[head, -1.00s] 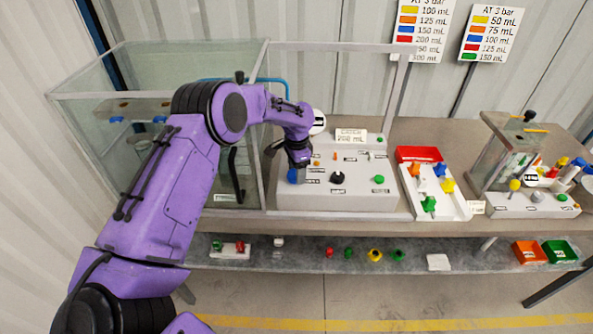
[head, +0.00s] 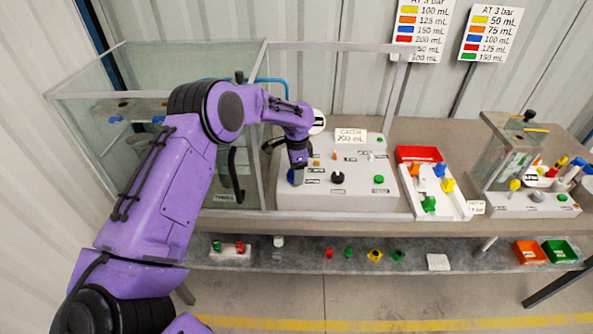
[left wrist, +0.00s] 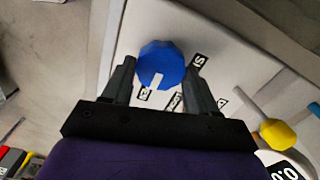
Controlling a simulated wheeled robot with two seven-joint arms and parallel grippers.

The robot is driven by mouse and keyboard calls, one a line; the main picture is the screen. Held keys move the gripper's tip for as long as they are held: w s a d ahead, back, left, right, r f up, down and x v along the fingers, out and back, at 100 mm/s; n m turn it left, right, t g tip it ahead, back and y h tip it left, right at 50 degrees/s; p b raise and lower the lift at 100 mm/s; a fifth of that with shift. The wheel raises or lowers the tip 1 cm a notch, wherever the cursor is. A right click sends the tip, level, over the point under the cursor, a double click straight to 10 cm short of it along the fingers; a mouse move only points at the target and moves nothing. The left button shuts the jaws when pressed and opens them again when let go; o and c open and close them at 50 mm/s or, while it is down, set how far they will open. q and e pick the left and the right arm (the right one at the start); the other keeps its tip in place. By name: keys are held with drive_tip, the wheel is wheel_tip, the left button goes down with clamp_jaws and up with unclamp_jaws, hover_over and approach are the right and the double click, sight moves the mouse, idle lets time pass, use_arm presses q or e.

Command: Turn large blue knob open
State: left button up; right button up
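The large blue knob (left wrist: 161,64) sits on the white panel (left wrist: 215,50), with a white mark on its near edge. In the head view the blue knob (head: 291,176) shows partly at the panel's left end, behind my gripper. My left gripper (left wrist: 158,75) points down at the knob; its two dark fingers stand apart on either side of it. The left finger is close to the knob's side and the right finger also looks near; I cannot tell whether they touch it. In the head view my left gripper (head: 297,165) is at the knob. My right gripper is not in view.
A black knob (head: 337,178), a green button (head: 379,180) and a small orange part (head: 316,163) are on the panel. A sign (head: 351,137) stands behind. A glass tank (head: 160,130) is at left. A yellow knob (left wrist: 278,134) shows in the wrist view.

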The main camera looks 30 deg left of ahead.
use_arm(q)
drive_tip(key=shift+o, duration=1.4)
drive_tip(key=shift+r, duration=0.25)
wheel_tip(320, 180, up, 10)
drive_tip(key=b, duration=0.3)
